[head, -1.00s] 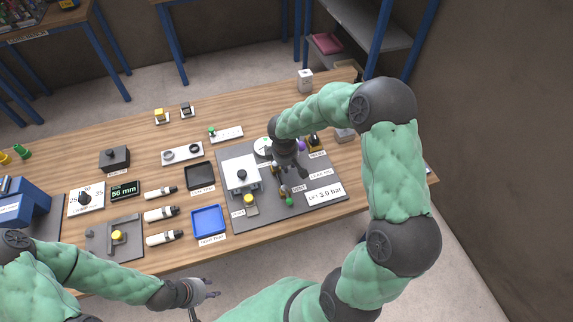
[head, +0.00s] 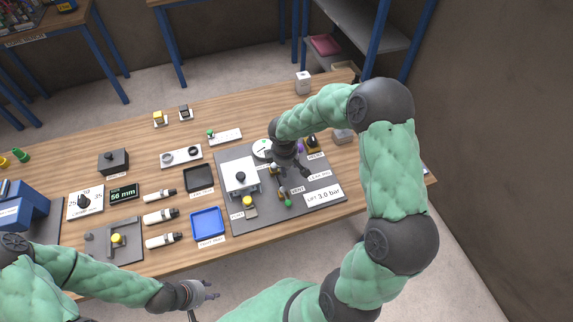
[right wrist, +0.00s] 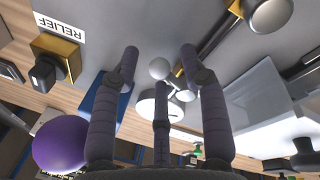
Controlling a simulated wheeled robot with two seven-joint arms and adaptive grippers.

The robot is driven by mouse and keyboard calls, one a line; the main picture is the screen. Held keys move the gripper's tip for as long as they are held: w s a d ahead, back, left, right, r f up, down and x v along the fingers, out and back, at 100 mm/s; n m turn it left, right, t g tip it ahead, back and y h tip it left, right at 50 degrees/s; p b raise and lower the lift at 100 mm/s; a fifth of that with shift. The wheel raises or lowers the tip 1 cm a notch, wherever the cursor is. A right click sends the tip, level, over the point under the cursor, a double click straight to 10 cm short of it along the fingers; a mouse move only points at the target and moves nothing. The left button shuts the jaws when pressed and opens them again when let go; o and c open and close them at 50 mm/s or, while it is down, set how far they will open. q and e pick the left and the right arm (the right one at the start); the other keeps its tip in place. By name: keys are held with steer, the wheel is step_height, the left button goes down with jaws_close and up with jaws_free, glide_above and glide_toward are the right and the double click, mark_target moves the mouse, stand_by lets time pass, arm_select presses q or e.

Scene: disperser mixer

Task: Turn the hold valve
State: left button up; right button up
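My right gripper (head: 290,178) points down over the grey panel (head: 240,216) at the right of the table. In the right wrist view its fingers (right wrist: 160,85) are spread, with nothing held between them. A small pale ball-shaped knob (right wrist: 159,68) shows between the fingertips, near a brass fitting; contact cannot be told. I cannot read a hold label, so which fitting is the hold valve is unclear; the hand covers part of the panel. My left gripper (head: 203,293) is open and empty beyond the table's front edge.
A black-handled brass valve (right wrist: 55,60) sits by the RELIEF label (right wrist: 60,28). A purple ball (right wrist: 68,146) is close beside the left finger. A green-knobbed vent valve (head: 288,203) and a white block (head: 241,177) stand near the hand. A blue tray (head: 208,223) lies left of the panel.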

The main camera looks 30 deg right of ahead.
steer(key=shift+r, duration=0.15)
steer(key=shift+r, duration=0.3)
step_height(320, 180, up, 11)
steer(key=s+a, duration=0.1)
steer(key=shift+s+a, duration=0.25)
steer(key=shift+a, duration=0.1)
steer(key=shift+a, duration=0.1)
